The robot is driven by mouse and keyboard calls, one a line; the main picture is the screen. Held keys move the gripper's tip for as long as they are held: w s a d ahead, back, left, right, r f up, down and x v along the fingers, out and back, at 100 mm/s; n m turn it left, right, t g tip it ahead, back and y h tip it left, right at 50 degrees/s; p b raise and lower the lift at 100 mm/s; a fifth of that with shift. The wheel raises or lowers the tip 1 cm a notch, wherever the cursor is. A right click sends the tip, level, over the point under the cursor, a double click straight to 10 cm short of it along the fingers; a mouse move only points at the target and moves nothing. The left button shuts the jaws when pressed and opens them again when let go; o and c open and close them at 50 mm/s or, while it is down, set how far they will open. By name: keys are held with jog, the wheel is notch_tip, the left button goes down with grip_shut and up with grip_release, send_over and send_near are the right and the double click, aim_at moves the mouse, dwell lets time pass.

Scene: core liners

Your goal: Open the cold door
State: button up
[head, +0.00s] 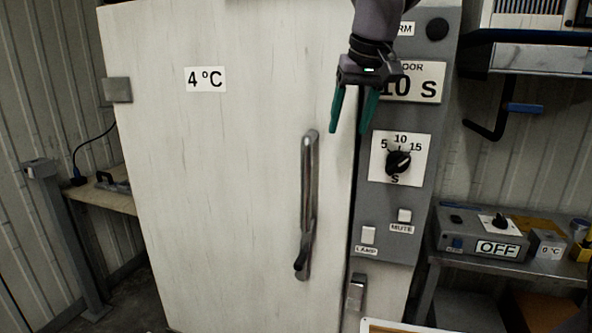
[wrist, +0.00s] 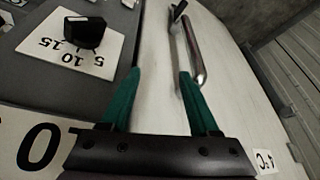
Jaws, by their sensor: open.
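The cold door (head: 225,170) is a large white panel with a "4 °C" label, and it looks closed against the grey control panel. Its metal handle (head: 308,190) is a long vertical bar near the door's right edge, with a dark lever at its lower end. My gripper (head: 350,128) is open and empty, pointing down above and right of the handle's top. In the wrist view, the handle (wrist: 190,50) lies beyond the green fingertips (wrist: 158,75), close to the right finger. I cannot tell whether that finger touches it.
The grey control panel (head: 376,225) right of the door has a black dial (head: 398,162), a lamp switch (head: 368,235) and a mute switch (head: 404,215). A metal latch piece (head: 356,292) sits below. A bench with an "OFF" box (head: 480,240) stands at right.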

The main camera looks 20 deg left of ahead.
jog(key=n, duration=0.1)
send_near(306, 169)
jog(key=w, duration=0.1)
jog(key=x, duration=1)
jog(key=shift+w+a+f, duration=0.1)
jog(key=shift+w+f, duration=0.05)
jog(key=shift+f, duration=0.15)
grip_shut()
dwell(0.7)
